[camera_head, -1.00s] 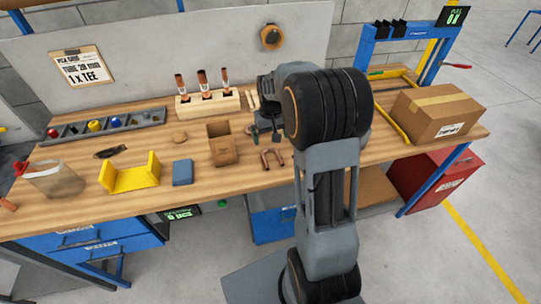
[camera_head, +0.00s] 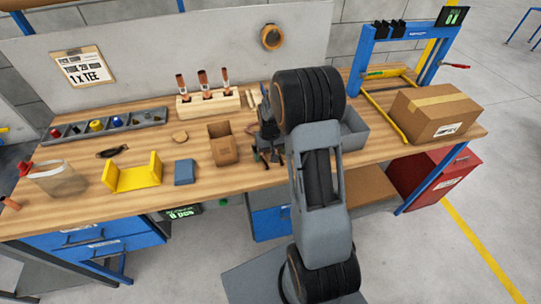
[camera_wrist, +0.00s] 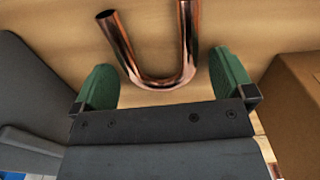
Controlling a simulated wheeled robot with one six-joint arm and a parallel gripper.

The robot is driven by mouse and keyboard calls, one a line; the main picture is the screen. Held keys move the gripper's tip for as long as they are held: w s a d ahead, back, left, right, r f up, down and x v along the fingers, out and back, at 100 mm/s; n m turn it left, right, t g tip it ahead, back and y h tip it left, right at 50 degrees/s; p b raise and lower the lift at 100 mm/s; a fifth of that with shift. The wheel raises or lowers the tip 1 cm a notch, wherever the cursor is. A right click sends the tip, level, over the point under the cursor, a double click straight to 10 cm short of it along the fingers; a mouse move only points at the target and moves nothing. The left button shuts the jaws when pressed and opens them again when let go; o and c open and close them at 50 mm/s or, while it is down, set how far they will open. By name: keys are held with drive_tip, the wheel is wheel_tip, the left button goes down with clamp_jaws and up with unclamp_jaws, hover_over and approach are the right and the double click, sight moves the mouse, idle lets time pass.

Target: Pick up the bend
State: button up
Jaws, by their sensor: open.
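The bend (camera_wrist: 155,82) is a shiny copper U-shaped tube lying on the wooden bench top. In the wrist view its curved end points toward my gripper (camera_wrist: 162,62), and its two legs run up out of the picture or toward its top edge. The green fingers are apart, one on each side of the bend's curve, with a gap on both sides. In the head view my gripper (camera_head: 266,152) is low over the bench, and the bend is mostly hidden behind it.
A cardboard box (camera_head: 224,151) stands close beside my gripper; a cardboard side (camera_wrist: 297,115) shows at the wrist view's right. A wooden block with copper fittings (camera_head: 208,104) is behind. A grey bin (camera_head: 354,130) is to the right. A blue block (camera_head: 184,172) and yellow cradle (camera_head: 135,178) stand left.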

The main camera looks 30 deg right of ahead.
drive_tip(key=shift+c, duration=0.3)
drive_tip(key=c, duration=0.9)
drive_tip(key=shift+o, duration=0.2)
